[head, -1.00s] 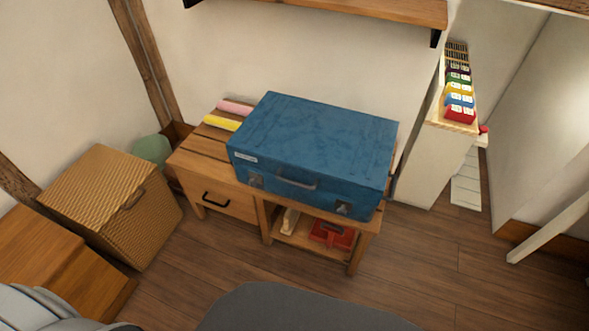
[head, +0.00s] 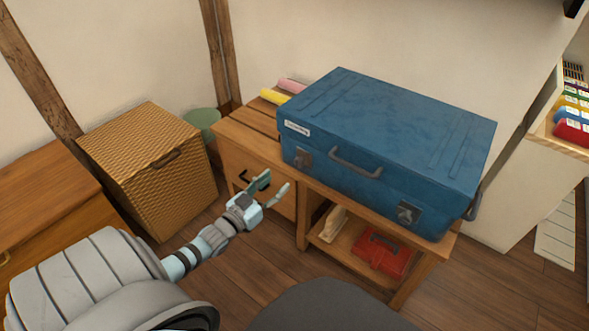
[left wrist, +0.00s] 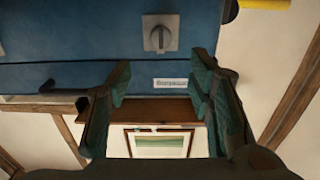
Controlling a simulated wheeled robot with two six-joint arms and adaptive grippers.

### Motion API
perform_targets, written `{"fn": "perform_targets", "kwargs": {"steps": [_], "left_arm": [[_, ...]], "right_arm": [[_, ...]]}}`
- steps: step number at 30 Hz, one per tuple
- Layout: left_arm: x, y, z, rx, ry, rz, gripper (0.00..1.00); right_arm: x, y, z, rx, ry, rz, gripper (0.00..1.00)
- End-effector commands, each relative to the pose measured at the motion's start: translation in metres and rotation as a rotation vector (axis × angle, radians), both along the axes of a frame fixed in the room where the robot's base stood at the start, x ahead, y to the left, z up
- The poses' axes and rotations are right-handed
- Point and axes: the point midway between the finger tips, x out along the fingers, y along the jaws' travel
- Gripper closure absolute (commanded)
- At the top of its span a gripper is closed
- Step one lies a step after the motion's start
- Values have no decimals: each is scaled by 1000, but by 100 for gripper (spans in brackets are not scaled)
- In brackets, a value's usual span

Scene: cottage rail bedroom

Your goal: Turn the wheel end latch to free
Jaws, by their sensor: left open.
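A blue case (head: 390,130) lies on a wooden bench, with two grey latches and a carry handle on its front. The left latch (head: 303,157) is below a white label; the right latch (head: 408,212) is near the other front corner. I cannot tell which one is at the wheel end. My left gripper (head: 272,185) is open and empty, below and left of the left latch, apart from the case. In the left wrist view, a latch (left wrist: 160,38) with its knob upright in the picture shows beyond the open fingers (left wrist: 162,75), near the label. My right gripper is out of view.
The bench has a drawer (head: 233,172) behind my gripper and a low shelf with a red box (head: 385,252). A woven hamper (head: 150,170) stands at left. Pink and yellow rolls (head: 275,97) lie beside the case.

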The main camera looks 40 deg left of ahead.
Motion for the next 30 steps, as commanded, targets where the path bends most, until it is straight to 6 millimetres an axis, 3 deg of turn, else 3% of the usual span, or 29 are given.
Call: {"fn": "perform_targets", "kwargs": {"steps": [1,4,12,23,30], "left_arm": [[15,1,-6,0,-5,2,53],[47,2,-8,1,-5,4,53],[93,3,-4,0,1,5,53],[101,3,-2,0,5,5,53],[101,3,-2,0,5,5,91]], "right_arm": [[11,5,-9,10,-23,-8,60],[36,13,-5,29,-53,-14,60],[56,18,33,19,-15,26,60],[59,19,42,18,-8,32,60],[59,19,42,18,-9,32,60]]}}
